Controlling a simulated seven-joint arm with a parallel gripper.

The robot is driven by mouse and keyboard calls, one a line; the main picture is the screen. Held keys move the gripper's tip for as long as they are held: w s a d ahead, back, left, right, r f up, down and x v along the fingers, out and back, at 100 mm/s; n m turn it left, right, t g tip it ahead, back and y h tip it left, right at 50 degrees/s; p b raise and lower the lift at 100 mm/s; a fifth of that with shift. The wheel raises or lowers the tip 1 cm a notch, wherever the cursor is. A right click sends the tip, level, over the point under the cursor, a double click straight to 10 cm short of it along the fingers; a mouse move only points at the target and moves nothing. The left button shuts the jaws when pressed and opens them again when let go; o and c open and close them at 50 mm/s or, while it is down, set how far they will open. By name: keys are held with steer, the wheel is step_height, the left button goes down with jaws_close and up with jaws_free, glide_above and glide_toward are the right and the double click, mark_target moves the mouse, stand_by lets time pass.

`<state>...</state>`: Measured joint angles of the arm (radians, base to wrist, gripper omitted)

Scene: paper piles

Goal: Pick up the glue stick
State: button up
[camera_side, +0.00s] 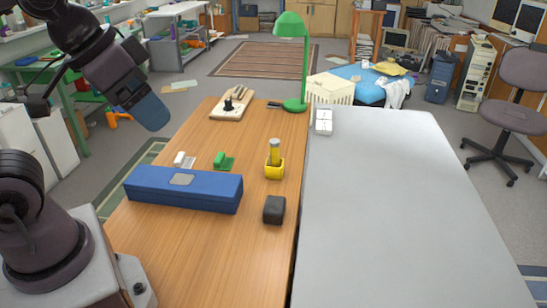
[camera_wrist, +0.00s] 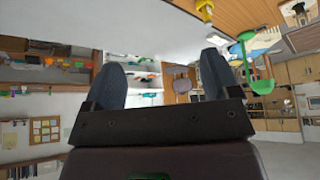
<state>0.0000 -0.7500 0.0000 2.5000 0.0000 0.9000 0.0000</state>
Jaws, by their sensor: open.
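No thing is clearly marked as the glue stick. An upright yellow cylinder with a grey band (camera_side: 275,150) stands in a yellow holder (camera_side: 274,171) on the wooden desk; it may be the glue stick. A small white piece (camera_side: 179,158) and a small green piece (camera_side: 220,160) stand behind the long blue box (camera_side: 184,191). My gripper (camera_side: 152,115) is in the air left of the desk, well away from these things. In the wrist view my gripper (camera_wrist: 161,60) has its two dark fingers wide apart with nothing between them. A yellow thing (camera_wrist: 205,10) shows at the top edge.
A dark block (camera_side: 274,209) sits near the desk's right edge. A wooden board (camera_side: 232,104) with a black piece and a green lamp (camera_side: 293,105) stand at the far end. The grey table (camera_side: 400,210) on the right is mostly clear, with a white item (camera_side: 323,122) at its back corner.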

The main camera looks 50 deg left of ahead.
steer(key=c, duration=0.4)
steer(key=shift+o, duration=0.2)
